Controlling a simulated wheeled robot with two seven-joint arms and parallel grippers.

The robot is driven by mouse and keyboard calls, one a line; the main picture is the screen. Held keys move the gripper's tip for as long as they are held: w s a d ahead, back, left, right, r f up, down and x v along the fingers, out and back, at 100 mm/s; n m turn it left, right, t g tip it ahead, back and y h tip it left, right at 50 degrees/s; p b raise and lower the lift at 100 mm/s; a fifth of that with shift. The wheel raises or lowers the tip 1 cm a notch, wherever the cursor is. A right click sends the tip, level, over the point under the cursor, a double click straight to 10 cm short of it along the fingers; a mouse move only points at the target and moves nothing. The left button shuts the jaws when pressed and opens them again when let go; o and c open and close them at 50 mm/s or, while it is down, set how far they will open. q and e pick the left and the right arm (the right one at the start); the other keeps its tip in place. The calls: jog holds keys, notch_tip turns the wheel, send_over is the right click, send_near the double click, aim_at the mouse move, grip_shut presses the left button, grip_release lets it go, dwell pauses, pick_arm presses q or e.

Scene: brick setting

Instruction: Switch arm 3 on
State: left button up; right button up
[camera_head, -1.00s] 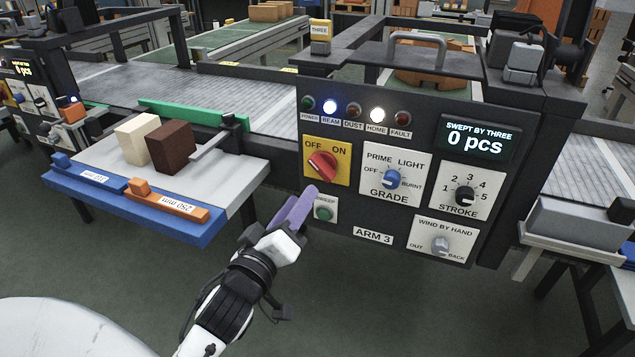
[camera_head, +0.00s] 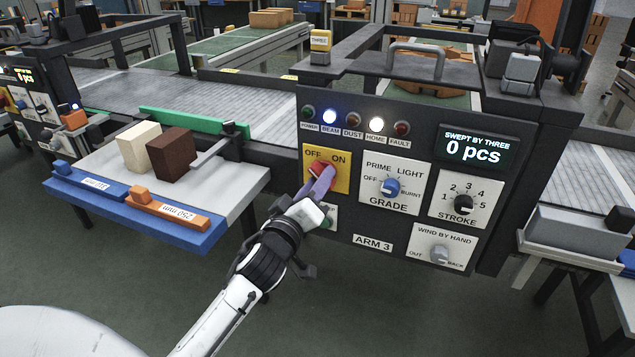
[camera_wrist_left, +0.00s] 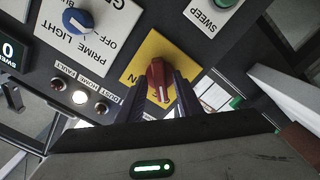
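The red OFF/ON knob (camera_head: 318,172) sits on a yellow plate (camera_head: 342,182) at the upper left of the dark ARM 3 panel (camera_head: 480,110). My left gripper (camera_head: 322,184) is at this knob and partly hides it in the head view. In the left wrist view the red knob (camera_wrist_left: 159,80) stands between the two purple-grey fingers (camera_wrist_left: 160,97), with yellow plate showing beside it, so the fingers look open around it. The knob's exact setting is hard to tell. The POWER lamp (camera_head: 307,113) looks dark. My right gripper is not in view.
The blue GRADE knob (camera_head: 390,186), STROKE knob (camera_head: 463,204) and grey WIND BY HAND knob (camera_head: 439,254) are right of my gripper. The green SWEEP button (camera_head: 328,221) is just below, partly covered. A side table (camera_head: 238,187) with two blocks stands left.

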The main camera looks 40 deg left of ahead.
pick_arm(q)
grip_shut()
jog(key=shift+m, duration=0.3)
jog(key=shift+m+p, duration=2.7)
jog(key=shift+m, duration=6)
jog(key=shift+o, duration=0.5)
grip_release()
jog(key=shift+s, duration=0.1)
